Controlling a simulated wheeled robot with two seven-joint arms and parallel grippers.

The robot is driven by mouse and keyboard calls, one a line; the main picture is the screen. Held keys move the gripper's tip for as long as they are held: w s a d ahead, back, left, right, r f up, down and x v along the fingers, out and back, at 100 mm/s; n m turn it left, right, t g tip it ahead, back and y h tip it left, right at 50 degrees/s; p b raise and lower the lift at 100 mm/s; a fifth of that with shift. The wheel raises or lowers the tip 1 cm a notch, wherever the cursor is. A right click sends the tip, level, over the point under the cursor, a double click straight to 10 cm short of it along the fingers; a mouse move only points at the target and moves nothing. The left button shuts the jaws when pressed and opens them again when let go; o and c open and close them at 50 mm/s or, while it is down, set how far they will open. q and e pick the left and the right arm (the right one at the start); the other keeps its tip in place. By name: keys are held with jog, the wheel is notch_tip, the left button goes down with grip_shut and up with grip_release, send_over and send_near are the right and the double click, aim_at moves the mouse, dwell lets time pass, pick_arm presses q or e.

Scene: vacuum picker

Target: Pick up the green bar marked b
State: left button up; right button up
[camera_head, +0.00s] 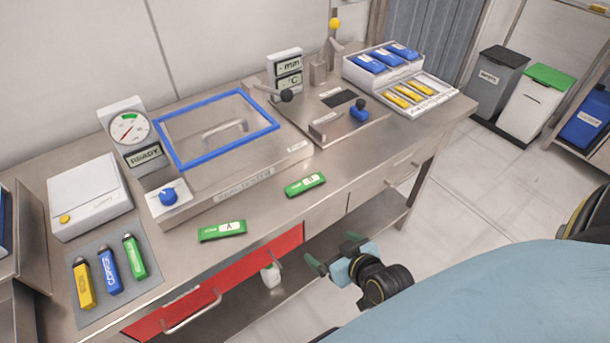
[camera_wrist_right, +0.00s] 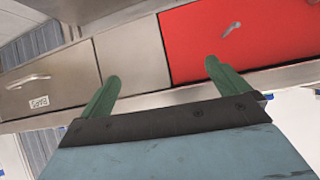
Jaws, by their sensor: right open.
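The green bar marked B (camera_head: 305,185) lies flat on the steel worktop near its front edge, right of the middle of the bench. A second green bar marked A (camera_head: 222,231) lies to its left, also near the front edge. My right gripper (camera_head: 335,254) is in front of the bench and below the worktop, open and empty, apart from both bars. In the right wrist view its green fingers (camera_wrist_right: 162,85) are spread and point at the drawer fronts; no bar shows there. My left gripper is not in view.
A chamber with a blue-framed lid (camera_head: 213,93) stands behind the bars. A red drawer (camera_head: 213,285) with a handle is under the worktop; it also shows in the wrist view (camera_wrist_right: 270,35). The worktop around bar B is clear.

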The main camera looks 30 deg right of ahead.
jog(key=t+p, duration=0.1)
jog(key=t, duration=0.1)
send_near(306, 183)
jog(key=shift+w+a+f, duration=0.25)
jog(key=shift+w+f, duration=0.25)
jog(key=shift+w, duration=0.2)
jog(key=shift+d+b+x, duration=0.2)
jog(key=shift+b+x, duration=0.3)
jog(key=shift+x, duration=2.65)
jog(key=shift+r, duration=0.15)
jog(key=c, duration=0.8)
